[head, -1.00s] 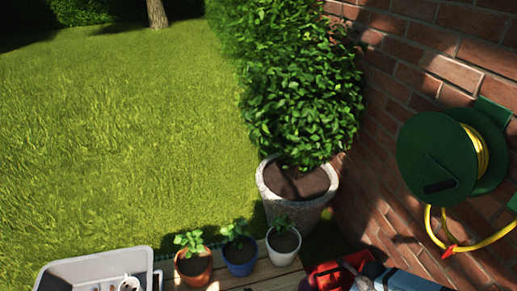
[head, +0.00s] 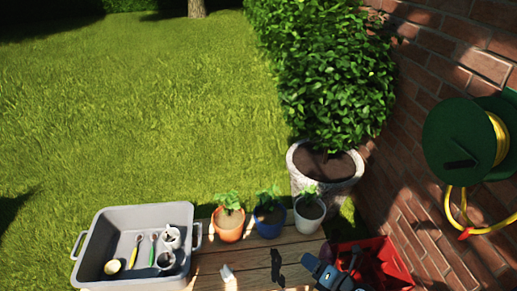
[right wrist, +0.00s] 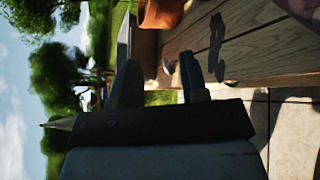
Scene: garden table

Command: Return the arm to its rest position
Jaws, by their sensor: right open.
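My right gripper (head: 322,268) shows at the bottom of the head view, beside the left edge of a red crate and above the right end of the wooden table (head: 250,262). It is open with nothing between its fingers. In the right wrist view its two dark fingers (right wrist: 160,82) stand apart, with the table's planks and an orange pot beyond them. A dark shadow lies on the planks nearby. My left gripper is out of view.
A grey tub (head: 98,240) with several small tools stands at the table's left. Orange (head: 229,230), blue (head: 270,229) and white (head: 309,213) pots with seedlings line the back edge. A small white item (head: 228,274) lies in front. The red crate (head: 397,262) is at right, near the brick wall.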

